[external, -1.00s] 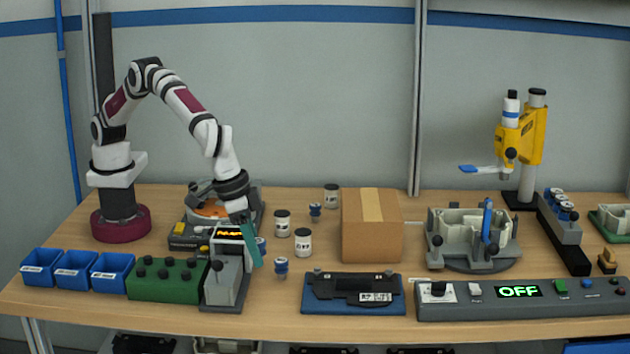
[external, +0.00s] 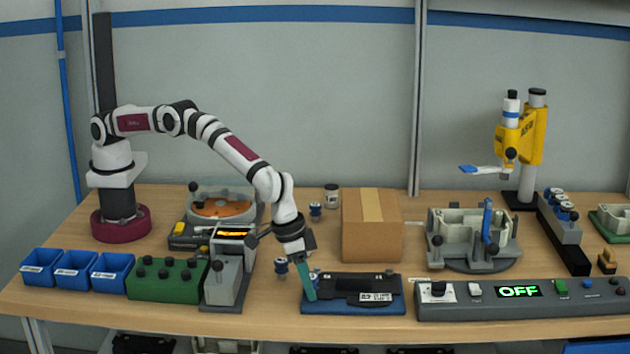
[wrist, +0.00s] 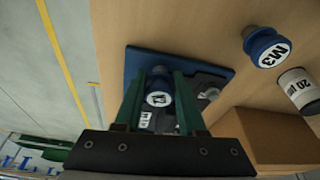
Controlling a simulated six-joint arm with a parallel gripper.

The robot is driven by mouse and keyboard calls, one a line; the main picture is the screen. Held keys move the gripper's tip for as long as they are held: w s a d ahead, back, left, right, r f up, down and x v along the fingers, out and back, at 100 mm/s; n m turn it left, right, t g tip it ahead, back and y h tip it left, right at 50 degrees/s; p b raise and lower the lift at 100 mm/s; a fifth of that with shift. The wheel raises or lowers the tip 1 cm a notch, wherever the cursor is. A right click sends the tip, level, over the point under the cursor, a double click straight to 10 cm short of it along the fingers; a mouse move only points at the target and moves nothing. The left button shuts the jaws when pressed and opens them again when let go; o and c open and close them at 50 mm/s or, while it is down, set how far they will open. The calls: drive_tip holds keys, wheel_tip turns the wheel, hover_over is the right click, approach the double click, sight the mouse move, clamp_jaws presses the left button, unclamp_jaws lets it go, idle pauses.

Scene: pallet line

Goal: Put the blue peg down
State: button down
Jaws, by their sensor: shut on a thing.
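My gripper (external: 308,287) has teal fingers and hangs over the left end of a blue board with a dark plate (external: 385,309). In the wrist view, the fingers (wrist: 160,92) are shut on a small peg (wrist: 159,99) with a white label on its end face. I take this to be the blue peg; its body is mostly hidden between the fingers, and it is hidden in the external view. The board (wrist: 137,59) lies beneath it in the wrist view. I cannot tell whether the peg touches the board.
A blue peg marked M3 (wrist: 265,47) and a white-labelled jar (wrist: 299,89) stand on the table near the board. A cardboard box (external: 372,235) stands behind the board. A control panel (external: 465,309) lies right of it, and a grey lever device (external: 224,283) stands left.

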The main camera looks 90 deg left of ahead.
drive_tip(key=c, duration=0.5)
unclamp_jaws()
drive_tip(key=shift+f, duration=0.15)
drive_tip(key=v, duration=1.2)
drive_tip(key=s+a+r+m, duration=0.1)
drive_tip(key=s+a+r, duration=0.2)
drive_tip(key=a+r, duration=0.6)
drive_tip(key=s+a+r+m+g, duration=0.1)
drive_tip(key=s+a+r+m, duration=0.1)
drive_tip(key=s+a, duration=0.8)
drive_tip(key=s+a+r+m+g+y, duration=0.1)
drive_tip(key=s+a+r+m, duration=0.1)
drive_tip(key=s+a, duration=0.7)
drive_tip(key=shift+s+a, duration=0.4)
drive_tip(key=shift+a, duration=0.5)
drive_tip(key=shift+o, duration=0.5)
drive_tip(key=s+a+f+m, duration=0.1)
drive_tip(key=s+a+f, duration=0.1)
drive_tip(key=s, duration=0.4)
drive_tip(key=s+a+f+m+g, duration=0.1)
drive_tip(key=s+a+f, duration=0.1)
drive_tip(key=s, duration=0.5)
drive_tip(key=shift+s+f, duration=0.15)
drive_tip(key=shift+s, duration=0.15)
